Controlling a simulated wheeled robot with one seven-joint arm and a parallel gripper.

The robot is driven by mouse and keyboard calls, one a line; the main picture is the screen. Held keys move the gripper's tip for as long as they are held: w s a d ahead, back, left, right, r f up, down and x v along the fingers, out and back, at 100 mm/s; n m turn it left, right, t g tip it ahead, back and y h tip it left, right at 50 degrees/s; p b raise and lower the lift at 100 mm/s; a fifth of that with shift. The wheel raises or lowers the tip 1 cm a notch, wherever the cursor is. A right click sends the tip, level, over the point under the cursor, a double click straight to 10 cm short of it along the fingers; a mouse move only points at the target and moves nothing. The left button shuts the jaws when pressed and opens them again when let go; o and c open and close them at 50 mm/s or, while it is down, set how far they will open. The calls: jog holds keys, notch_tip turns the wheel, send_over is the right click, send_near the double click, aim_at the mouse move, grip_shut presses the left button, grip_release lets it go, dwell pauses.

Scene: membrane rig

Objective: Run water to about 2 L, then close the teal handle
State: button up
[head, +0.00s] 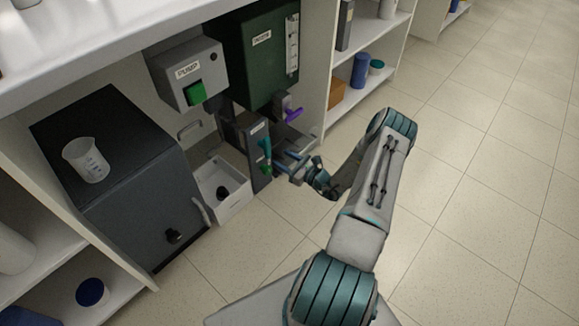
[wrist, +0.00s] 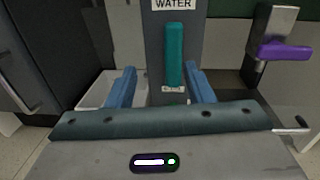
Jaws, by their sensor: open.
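The teal handle (head: 264,146) is on the dark grey column labelled WATER (wrist: 165,15). In the wrist view the teal handle (wrist: 175,55) hangs upright, its long side vertical. My gripper (wrist: 160,68) is open, with one blue finger on each side of the handle's line and nothing between them that I can see held. In the head view my gripper (head: 283,160) is just right of the teal handle, close to the column. A dark green tank (head: 250,60) above carries a pale vertical gauge strip (head: 292,45); its level is too small to read.
A purple lever (wrist: 285,51) sticks out sideways to the right of the column. A grey PUMP box (head: 187,72) with a green button hangs at upper left. A white open bin (head: 228,207) stands left of the column. A beaker (head: 86,160) stands on the dark cabinet. Floor is clear at right.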

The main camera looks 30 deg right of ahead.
aim_at(270, 149)
jog(key=shift+m+t+h, duration=0.4)
jog(key=shift+m+h, duration=0.3)
jog(key=shift+w+a+f+b, duration=0.35)
jog(key=shift+w+b, duration=0.15)
jog(key=shift+w, duration=0.85)
jog(key=shift+w+a+f+b, duration=0.2)
jog(key=shift+w+f+b, duration=0.2)
jog(key=shift+w, duration=1)
jog(key=shift+w+a+f+b, duration=0.3)
jog(key=shift+w+b, duration=0.25)
jog(key=shift+w, duration=0.8)
jog(key=c, duration=0.9)
jog(key=shift+n+p, duration=0.3)
jog(key=shift+n, duration=1.1)
